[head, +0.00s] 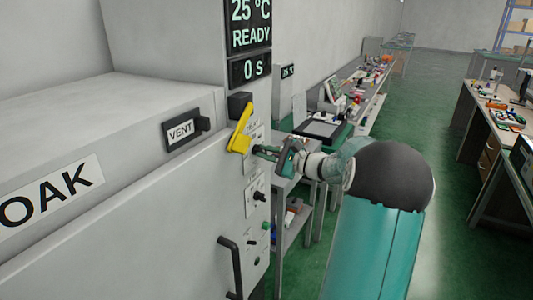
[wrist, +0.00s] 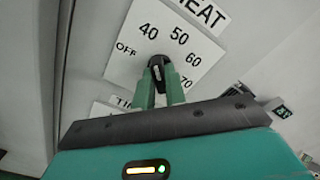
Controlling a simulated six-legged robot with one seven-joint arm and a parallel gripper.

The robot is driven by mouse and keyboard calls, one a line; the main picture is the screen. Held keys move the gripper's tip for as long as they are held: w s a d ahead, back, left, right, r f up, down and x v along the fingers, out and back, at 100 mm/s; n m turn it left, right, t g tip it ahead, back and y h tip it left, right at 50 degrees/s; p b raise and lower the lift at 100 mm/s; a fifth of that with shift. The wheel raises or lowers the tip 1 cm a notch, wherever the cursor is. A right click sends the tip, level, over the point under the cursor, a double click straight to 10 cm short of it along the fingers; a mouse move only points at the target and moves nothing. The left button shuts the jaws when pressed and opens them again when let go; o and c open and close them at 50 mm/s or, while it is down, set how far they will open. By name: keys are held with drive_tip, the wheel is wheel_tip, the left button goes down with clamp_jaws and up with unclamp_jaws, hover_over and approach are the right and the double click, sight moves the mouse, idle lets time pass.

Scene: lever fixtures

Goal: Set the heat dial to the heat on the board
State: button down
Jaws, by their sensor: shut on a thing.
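The heat dial (wrist: 157,66) is a small black knob with a pale mark, on a white plate (wrist: 122,62) lettered HEAT. The plate reads OFF, 40, 50, 60 and 70 around the knob. Which number the mark points at is not clear. My gripper (wrist: 159,78) has its two green fingers on either side of the knob, shut on it. In the head view, my gripper (head: 262,150) reaches the front panel from the right, below a yellow lever (head: 240,130). The dial is hidden or too small there.
A black display (head: 250,24) reads 25 °C READY, with 0 S on another below (head: 248,69). A VENT switch (head: 182,133), a black door handle (head: 231,265) and a lower knob (head: 260,196) sit nearby.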

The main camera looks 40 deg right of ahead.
drive_tip(key=shift+w+a, duration=0.1)
drive_tip(key=c, duration=1.4)
unclamp_jaws()
drive_tip(key=shift+c, duration=0.2)
drive_tip(key=v, duration=1.4)
